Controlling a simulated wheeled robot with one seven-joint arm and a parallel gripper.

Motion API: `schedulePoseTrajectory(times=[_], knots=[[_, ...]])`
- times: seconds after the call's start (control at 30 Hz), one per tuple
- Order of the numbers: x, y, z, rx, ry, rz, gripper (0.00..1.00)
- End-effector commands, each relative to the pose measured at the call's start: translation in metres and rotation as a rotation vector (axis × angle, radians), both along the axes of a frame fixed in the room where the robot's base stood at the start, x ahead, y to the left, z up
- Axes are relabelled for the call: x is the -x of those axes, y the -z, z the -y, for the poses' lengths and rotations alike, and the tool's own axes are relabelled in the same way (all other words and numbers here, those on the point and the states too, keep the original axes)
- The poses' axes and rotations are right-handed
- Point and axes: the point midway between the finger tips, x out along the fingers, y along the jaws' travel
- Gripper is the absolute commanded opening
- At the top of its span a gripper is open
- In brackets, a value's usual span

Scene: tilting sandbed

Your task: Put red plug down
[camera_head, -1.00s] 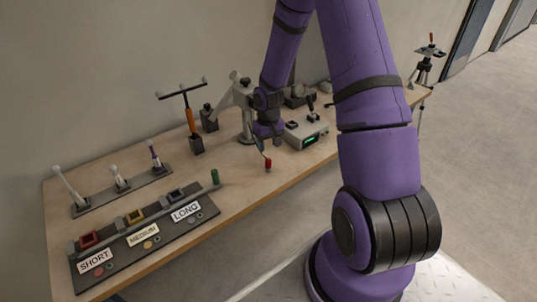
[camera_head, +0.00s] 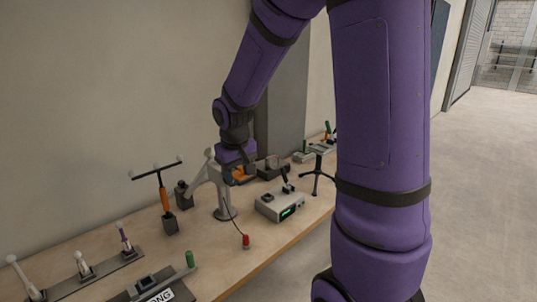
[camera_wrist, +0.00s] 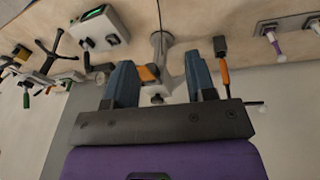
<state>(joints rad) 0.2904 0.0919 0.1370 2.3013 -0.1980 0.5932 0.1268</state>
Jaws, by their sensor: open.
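The red plug (camera_head: 246,241) stands on the wooden table near its front edge, with a thin dark cable running up from it toward the grey stand (camera_head: 224,200). My gripper (camera_head: 240,174) is well above the table, behind and apart from the plug. In the wrist view my gripper (camera_wrist: 162,85) has its two blue fingers wide apart with nothing between them. The red plug is not visible in the wrist view.
A grey box with a green display (camera_head: 280,204) stands right of the plug. A green-capped post (camera_head: 190,259) is at the front left. An orange-handled tool (camera_head: 165,202) stands behind. The table (camera_head: 213,262) is bare around the plug.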

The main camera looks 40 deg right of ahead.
Motion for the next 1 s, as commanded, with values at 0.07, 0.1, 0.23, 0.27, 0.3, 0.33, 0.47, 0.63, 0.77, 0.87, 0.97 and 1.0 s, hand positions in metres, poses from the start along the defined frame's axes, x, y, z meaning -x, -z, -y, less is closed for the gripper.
schedulePoseTrajectory(times=[0.07, 0.1, 0.23, 0.27, 0.3, 0.33, 0.47, 0.63, 0.77, 0.87, 0.97, 1.0], knots=[[0.015, -0.026, -0.010, 0.010, -0.013, 0.031, 0.51], [0.022, -0.036, -0.015, 0.012, -0.016, 0.044, 0.51], [0.050, -0.068, -0.029, 0.015, -0.029, 0.085, 0.51], [0.056, -0.075, -0.033, 0.015, -0.033, 0.096, 0.51], [0.065, -0.083, -0.037, 0.014, -0.039, 0.108, 0.51], [0.072, -0.090, -0.040, 0.013, -0.043, 0.118, 0.51], [0.104, -0.113, -0.053, 0.003, -0.061, 0.163, 0.51], [0.147, -0.136, -0.068, -0.022, -0.089, 0.220, 0.51], [0.178, -0.147, -0.077, -0.046, -0.113, 0.259, 0.51], [0.197, -0.151, -0.082, -0.064, -0.129, 0.283, 0.51], [0.210, -0.153, -0.084, -0.076, -0.140, 0.297, 0.51], [0.213, -0.154, -0.085, -0.079, -0.143, 0.302, 0.51]])
